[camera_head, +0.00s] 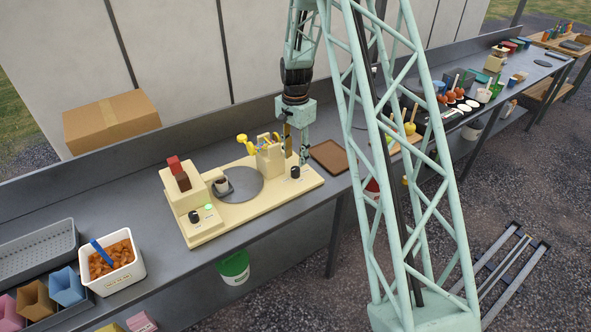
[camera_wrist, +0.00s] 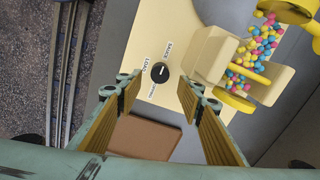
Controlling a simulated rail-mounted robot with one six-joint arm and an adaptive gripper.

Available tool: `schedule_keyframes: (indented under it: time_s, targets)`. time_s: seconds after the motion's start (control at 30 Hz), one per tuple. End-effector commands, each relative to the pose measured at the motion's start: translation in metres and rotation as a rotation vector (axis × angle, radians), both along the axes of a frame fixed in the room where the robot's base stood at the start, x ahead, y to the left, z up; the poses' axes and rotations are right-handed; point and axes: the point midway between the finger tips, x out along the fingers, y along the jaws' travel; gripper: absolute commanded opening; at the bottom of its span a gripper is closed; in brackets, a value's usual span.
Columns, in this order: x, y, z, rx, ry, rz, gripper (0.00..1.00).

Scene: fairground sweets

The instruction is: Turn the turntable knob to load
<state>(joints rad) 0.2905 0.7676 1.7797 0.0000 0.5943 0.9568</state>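The turntable knob (camera_wrist: 159,73) is a round black dial with a white mark on the cream base (camera_head: 240,208). Labels surround it; LOAD and SAUCE are readable in the wrist view. The mark seems to point away from LOAD, but is small. In the head view the knob (camera_head: 295,172) sits near the base's right end. The grey round turntable (camera_head: 243,184) carries a small dark-filled cup (camera_head: 221,184). My gripper (camera_wrist: 160,92) is open and empty, its fingers apart with the knob seen between and beyond them. In the head view my gripper (camera_head: 296,150) is above the base by the knob.
A cream dispenser (camera_head: 269,158) with coloured balls stands beside the knob. A second black knob (camera_head: 195,217) and a green light (camera_head: 209,206) are at the base's left. A brown tray (camera_head: 330,157) lies to the right. A white tub (camera_head: 113,279) stands left.

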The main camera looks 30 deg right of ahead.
Motion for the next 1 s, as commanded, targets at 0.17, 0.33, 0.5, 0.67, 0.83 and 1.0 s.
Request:
schedule_keyframes:
  time_s: [0.17, 0.33, 0.5, 0.67, 0.83, 1.0]
  targets:
    - [0.000, 0.000, -0.022, 0.001, 0.001, 0.000, 0.35]
    - [-0.001, 0.000, -0.042, 0.000, 0.002, 0.000, 0.35]
    - [0.000, 0.000, -0.057, 0.001, 0.001, 0.000, 0.35]
    - [0.000, 0.000, -0.066, 0.000, 0.000, 0.000, 0.35]
    - [0.000, 0.000, -0.069, 0.000, 0.000, 0.000, 0.35]
    - [0.000, 0.000, -0.070, 0.000, 0.000, 0.000, 0.35]
